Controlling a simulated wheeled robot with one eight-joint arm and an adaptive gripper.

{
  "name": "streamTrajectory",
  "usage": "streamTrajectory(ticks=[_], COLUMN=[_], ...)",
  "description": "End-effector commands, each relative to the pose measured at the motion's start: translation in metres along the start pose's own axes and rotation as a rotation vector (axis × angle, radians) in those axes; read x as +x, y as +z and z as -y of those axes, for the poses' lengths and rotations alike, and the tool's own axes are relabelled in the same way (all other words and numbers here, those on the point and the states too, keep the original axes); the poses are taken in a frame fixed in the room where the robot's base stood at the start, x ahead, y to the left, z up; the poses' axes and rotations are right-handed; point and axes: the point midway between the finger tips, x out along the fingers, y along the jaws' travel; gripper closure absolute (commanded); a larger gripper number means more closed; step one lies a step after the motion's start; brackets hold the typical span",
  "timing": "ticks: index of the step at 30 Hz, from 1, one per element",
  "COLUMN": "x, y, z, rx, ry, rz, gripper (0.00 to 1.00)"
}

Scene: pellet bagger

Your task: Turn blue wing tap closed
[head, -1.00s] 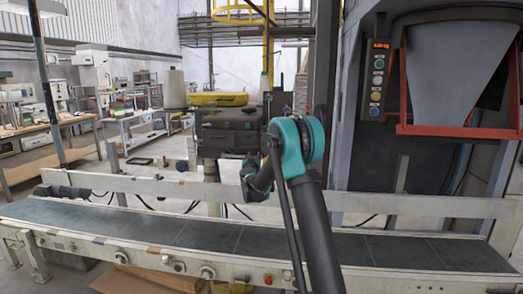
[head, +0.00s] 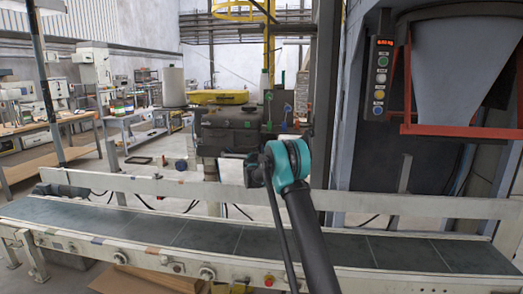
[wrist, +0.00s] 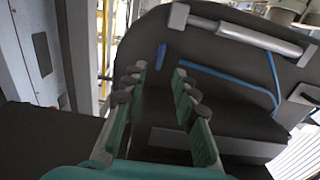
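A small blue lever-like piece (wrist: 161,55), which may be the blue wing tap, shows on the dark machine body (wrist: 225,85) in the wrist view. It lies beyond my fingertips, between the two lines of the fingers. My gripper (wrist: 160,84) has its teal fingers apart with nothing between them, and looks clear of the blue piece. In the head view the dark machine (head: 228,128) stands behind the conveyor, with small green and blue fittings at its right side. They are too small there to tell the tap's angle. My arm hides part of the machine's lower right.
The conveyor (head: 205,235) with its pale rear rail (head: 120,183) runs across the front. A blue hose or pipe (wrist: 228,78) and a grey cylinder (wrist: 245,38) lie on the machine body. The hopper (head: 455,75) and button panel (head: 380,80) stand at right.

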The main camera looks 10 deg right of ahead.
Motion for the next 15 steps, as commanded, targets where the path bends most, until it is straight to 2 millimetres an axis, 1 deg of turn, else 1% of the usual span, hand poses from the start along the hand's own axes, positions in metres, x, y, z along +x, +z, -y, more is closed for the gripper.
streamTrajectory(ticks=[1, 6, 10, 15], x=[0.011, 0.04, 0.055, 0.065], y=[0.001, 0.001, 0.0, 0.0], z=[-0.001, 0.0, 0.0, 0.0], rx=[0.0, 0.0, 0.0, 0.0], ry=[0.002, 0.0, 0.0, 0.0], rz=[0.0, 0.0, 0.0, 0.0], gripper=[0.72, 0.72, 0.72, 0.72])
